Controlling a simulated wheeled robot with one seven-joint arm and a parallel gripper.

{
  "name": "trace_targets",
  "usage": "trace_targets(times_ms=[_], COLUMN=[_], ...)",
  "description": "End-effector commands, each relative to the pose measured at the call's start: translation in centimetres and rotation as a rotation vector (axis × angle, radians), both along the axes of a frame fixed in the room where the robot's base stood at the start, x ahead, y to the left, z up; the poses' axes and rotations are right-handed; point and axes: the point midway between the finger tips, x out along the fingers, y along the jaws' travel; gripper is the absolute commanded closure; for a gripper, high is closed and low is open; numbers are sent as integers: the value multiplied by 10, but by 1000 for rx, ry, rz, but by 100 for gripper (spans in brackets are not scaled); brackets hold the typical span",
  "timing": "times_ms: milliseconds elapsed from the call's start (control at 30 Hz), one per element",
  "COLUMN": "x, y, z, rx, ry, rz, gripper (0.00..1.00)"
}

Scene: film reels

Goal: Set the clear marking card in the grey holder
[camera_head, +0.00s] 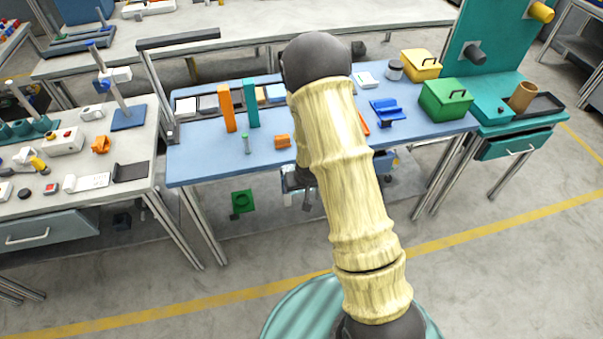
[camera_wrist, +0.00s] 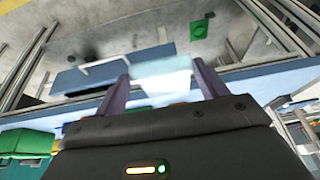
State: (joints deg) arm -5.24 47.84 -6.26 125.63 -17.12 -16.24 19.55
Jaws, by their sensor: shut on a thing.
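In the wrist view my gripper (camera_wrist: 162,78) is shut on the clear marking card (camera_wrist: 162,68), a pale, see-through sheet between the two dark fingers. The card stands out past the fingertips, near the front edge of the blue table. In the head view my pale, ribbed arm covers most of the gripper and the card. I cannot make out the grey holder for certain in either view; part of the blue table (camera_head: 205,163) is hidden behind my arm.
An orange block (camera_head: 226,107) and a teal block (camera_head: 251,103) stand upright left of my arm, with a small orange piece (camera_head: 283,141) nearby. A blue stand (camera_head: 387,110) and a green box (camera_head: 445,99) are on the right. A green item (camera_head: 242,202) lies below the table.

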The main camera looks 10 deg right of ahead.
Motion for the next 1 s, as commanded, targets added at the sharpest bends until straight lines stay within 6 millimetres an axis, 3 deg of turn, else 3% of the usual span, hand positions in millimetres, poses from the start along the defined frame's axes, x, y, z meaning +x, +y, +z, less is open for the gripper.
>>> trace_targets(times_ms=[400,1000], x=[-31,-32], y=[-4,-1], z=[-49,-50], rx=[-16,-16], ry=[-3,-6], rz=[1,6], gripper=[55,55])
